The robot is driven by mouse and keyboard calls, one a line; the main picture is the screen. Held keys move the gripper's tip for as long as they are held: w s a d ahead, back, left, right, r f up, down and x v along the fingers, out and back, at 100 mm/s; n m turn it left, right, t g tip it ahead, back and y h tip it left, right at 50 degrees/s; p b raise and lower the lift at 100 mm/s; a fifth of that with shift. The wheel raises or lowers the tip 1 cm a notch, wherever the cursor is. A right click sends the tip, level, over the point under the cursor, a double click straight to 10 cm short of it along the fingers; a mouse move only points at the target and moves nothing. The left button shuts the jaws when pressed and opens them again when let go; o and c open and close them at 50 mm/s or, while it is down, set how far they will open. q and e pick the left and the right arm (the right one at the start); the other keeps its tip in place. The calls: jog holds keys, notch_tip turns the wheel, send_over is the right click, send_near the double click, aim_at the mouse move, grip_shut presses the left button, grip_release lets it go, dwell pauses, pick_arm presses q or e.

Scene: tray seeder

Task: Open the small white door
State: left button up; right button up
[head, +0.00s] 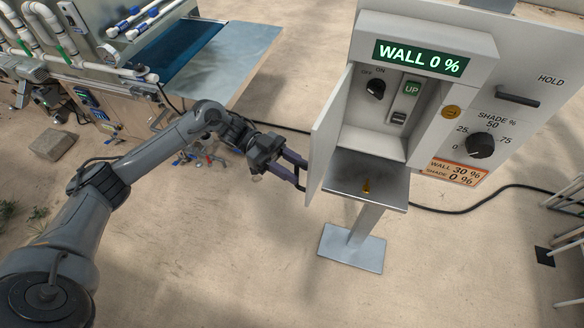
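The small white door (327,135) stands swung out to the left from the front of the control box, seen nearly edge-on. The compartment behind it is uncovered and shows a dark OFF/ON knob (375,89), a green UP label (412,89) and a switch (398,117). My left gripper (302,175) is at the lower outer side of the door, its two purple fingers spread apart with their tips at or close to the door's face. A dark handle-like piece shows at the tips; whether they touch it I cannot tell. My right gripper is out of view.
A metal shelf (383,187) with a small brass-coloured piece juts out below the compartment, above a post on a base plate (351,248). The HOLD lever (518,97) and SHADE knob (481,145) are at right. A bench (240,62) stands behind left. Cables cross the floor.

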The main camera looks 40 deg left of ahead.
pick_arm(q)
jog(key=shift+s, duration=0.2)
jog(key=a+b, duration=0.5)
jog(key=a, duration=0.5)
jog(key=shift+s+a, duration=0.15)
jog(key=shift+a, duration=0.25)
jog(key=shift+f, duration=0.1)
